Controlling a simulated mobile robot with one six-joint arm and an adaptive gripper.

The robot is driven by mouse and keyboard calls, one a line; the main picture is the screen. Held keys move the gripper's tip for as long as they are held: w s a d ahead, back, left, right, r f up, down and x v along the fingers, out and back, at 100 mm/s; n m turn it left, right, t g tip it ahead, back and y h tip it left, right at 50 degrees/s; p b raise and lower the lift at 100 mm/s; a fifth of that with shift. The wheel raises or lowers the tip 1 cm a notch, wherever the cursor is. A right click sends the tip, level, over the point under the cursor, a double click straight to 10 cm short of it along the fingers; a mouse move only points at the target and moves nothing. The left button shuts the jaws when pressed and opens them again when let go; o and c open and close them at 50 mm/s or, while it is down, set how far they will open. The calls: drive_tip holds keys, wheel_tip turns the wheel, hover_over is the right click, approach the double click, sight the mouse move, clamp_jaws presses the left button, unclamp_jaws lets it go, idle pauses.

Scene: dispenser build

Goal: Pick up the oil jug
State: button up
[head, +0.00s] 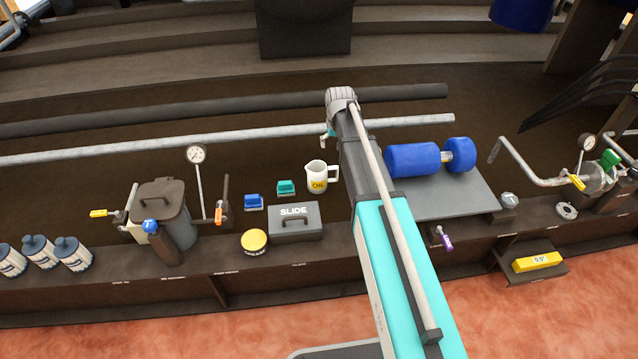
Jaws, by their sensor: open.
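The oil jug (316,177) is a small white pitcher with yellow "OIL" lettering. It stands upright on the dark bench near the middle, its handle on the right side facing my arm. My gripper (326,139) shows only in part at the far end of my arm, above and a little beyond the jug. It is open and appears apart from the jug. Most of the gripper is hidden behind the wrist.
A grey SLIDE case (295,222), a yellow round tin (254,242), a blue block (254,202) and a teal block (286,188) lie left of the jug. Blue rollers (412,160) on a grey plate stand right. A pipe (240,142) runs behind.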

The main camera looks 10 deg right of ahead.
idle(0.4)
drive_tip(key=b, duration=0.8)
hover_over(333, 167)
drive_tip(key=s, duration=0.1)
drive_tip(key=f, duration=0.8)
drive_tip(key=shift+s+f, duration=0.15)
drive_tip(key=shift+s, duration=0.05)
drive_tip(key=shift+f, duration=0.1)
drive_tip(key=shift+w+f+b, duration=0.2)
drive_tip(key=shift+f+b, duration=0.65)
drive_tip(key=shift+b, duration=0.05)
drive_tip(key=shift+w+f+b, duration=0.2)
drive_tip(key=shift+f+b, duration=0.65)
drive_tip(key=shift+b, duration=0.1)
drive_tip(key=shift+w+f+b, duration=0.2)
drive_tip(key=shift+f+b, duration=0.65)
drive_tip(key=shift+b, duration=0.05)
drive_tip(key=shift+c, duration=0.3)
drive_tip(key=c, duration=1.2)
drive_tip(key=shift+r+p, duration=0.35)
drive_tip(key=shift+r, duration=0.05)
drive_tip(key=shift+r+p, duration=4.4)
drive_tip(key=shift+p, duration=0.05)
